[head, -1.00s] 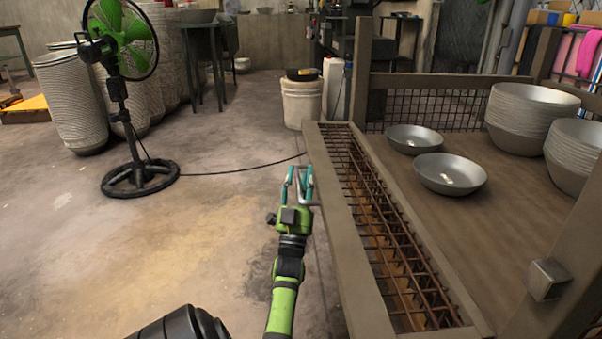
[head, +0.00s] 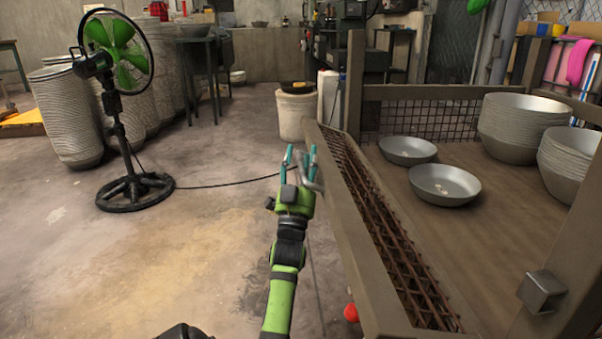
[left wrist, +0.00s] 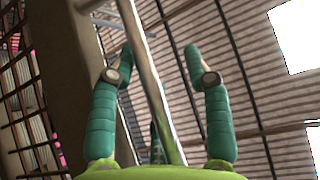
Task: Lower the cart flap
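The cart flap is a long brown frame (head: 352,235) with rusty mesh (head: 385,230), along the cart's left side. It is tilted; its exact angle is hard to tell. My left gripper (head: 301,160) is at the flap's outer side, towards its far end, beside a silvery handle (head: 316,181). In the left wrist view, a metal bar (left wrist: 150,75) runs diagonally between the two teal fingers (left wrist: 153,60). The fingers are apart, with gaps beside the bar, so they are not clamped on it. My right gripper is not in view.
The cart bed (head: 440,225) holds two loose metal bowls (head: 445,186) and bowl stacks (head: 522,125). A green fan (head: 120,110) stands at left, its cable on the floor. A white bucket (head: 296,115) is beyond the flap.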

